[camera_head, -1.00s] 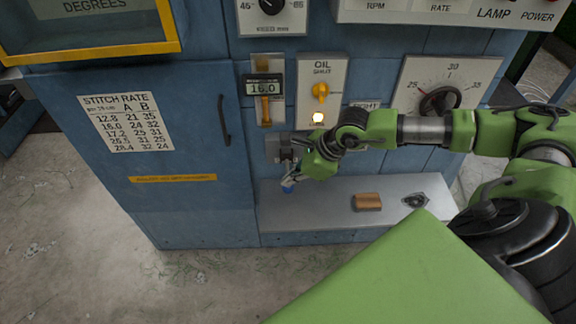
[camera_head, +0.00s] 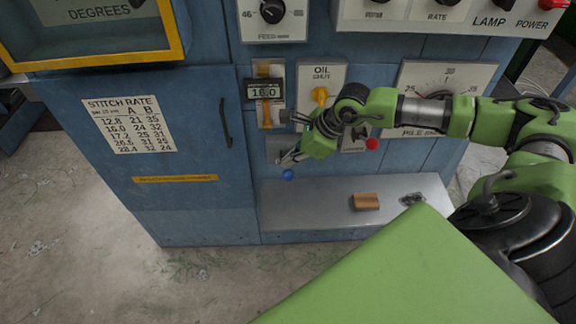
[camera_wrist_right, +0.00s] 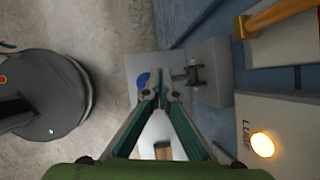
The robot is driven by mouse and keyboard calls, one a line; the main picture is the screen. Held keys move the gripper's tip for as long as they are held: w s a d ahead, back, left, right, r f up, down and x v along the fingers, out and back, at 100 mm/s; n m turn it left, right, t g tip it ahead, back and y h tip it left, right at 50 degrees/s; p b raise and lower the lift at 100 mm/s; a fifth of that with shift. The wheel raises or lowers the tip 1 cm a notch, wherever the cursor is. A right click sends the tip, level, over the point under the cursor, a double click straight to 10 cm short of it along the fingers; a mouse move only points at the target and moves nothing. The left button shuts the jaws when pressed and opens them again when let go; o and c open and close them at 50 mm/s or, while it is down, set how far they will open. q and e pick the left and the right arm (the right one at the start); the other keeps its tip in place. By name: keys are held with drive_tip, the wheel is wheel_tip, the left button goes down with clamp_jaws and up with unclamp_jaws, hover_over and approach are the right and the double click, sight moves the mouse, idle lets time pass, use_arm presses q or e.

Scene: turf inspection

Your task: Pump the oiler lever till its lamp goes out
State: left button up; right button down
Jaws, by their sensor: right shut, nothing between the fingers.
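The oiler's lever ends in a blue ball knob (camera_head: 288,175), low in front of the blue machine; it shows in the right wrist view (camera_wrist_right: 143,80) just beyond the fingertips. The lever's grey housing (camera_wrist_right: 210,72) is on the machine, with a dark pivot in front; in the head view my arm partly hides it. My right gripper (camera_head: 281,160) is shut and empty, just above the knob; I cannot tell if they touch. My left gripper is out of view.
A steel shelf (camera_head: 325,215) juts out below, with a wooden block (camera_head: 366,201) and a small dark part (camera_head: 412,199) on it. Open floor lies in front.

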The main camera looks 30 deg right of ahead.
drive_tip(key=shift+w+d+r, duration=0.15)
drive_tip(key=shift+w+r, duration=0.1)
drive_tip(key=shift+r, duration=0.45)
drive_tip(key=r+p, duration=0.1)
drive_tip(key=w+r, duration=0.1)
drive_tip(key=r, duration=0.1)
drive_tip(key=d+r+p, duration=0.1)
drive_tip(key=shift+w+r+p, duration=0.25)
drive_tip(key=shift+w+p, duration=0.1)
drive_tip(key=shift+w, duration=0.05)
idle(0.6)
